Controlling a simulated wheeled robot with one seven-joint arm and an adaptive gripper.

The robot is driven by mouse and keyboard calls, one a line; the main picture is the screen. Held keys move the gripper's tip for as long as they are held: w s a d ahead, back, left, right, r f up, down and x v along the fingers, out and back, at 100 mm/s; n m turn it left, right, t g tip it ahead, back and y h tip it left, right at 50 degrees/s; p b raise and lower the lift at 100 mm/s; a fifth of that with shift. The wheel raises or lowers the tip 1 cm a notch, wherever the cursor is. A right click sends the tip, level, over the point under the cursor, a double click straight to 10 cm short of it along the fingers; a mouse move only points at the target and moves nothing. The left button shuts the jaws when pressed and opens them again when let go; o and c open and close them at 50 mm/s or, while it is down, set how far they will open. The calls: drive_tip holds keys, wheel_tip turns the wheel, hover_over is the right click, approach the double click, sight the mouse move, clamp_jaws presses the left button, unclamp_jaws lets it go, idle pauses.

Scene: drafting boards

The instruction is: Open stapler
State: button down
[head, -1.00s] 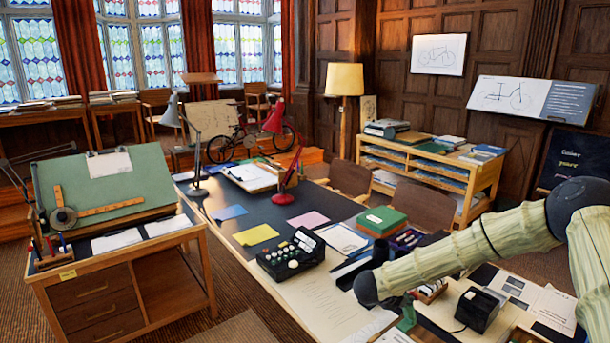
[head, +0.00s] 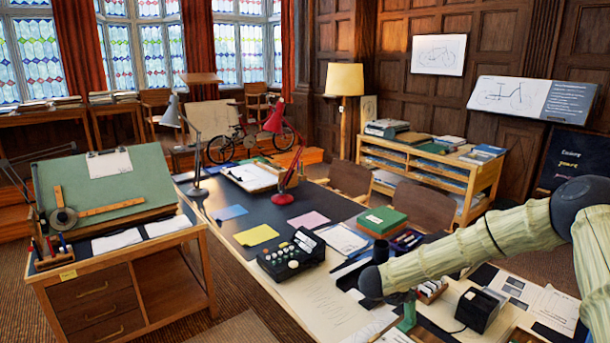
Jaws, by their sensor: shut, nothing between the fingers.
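My arm reaches in from the right in the head view, and its dark rounded joint hangs over the near part of the long desk (head: 326,298).
A black device with buttons (head: 292,256) stands left of my arm joint. A green box (head: 382,220) lies behind it. A red lamp (head: 285,180) stands farther back.

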drive_tip(key=shift+w+d+r, duration=0.2)
drive_tip(key=shift+w+d, duration=0.45)
drive_tip(key=shift+d, duration=0.1)
drive_tip(key=shift+d, duration=0.1)
idle(0.3)
drive_tip(key=shift+w+d, duration=0.6)
drive_tip(key=shift+d, duration=0.1)
drive_tip(key=shift+r, duration=0.1)
idle(0.7)
drive_tip(key=p+v, duration=0.2)
drive_tip(key=v, duration=0.5)
drive_tip(key=shift+d+r, duration=0.15)
drive_tip(key=shift+r, duration=0.2)
drive_tip(key=shift+w, duration=0.15)
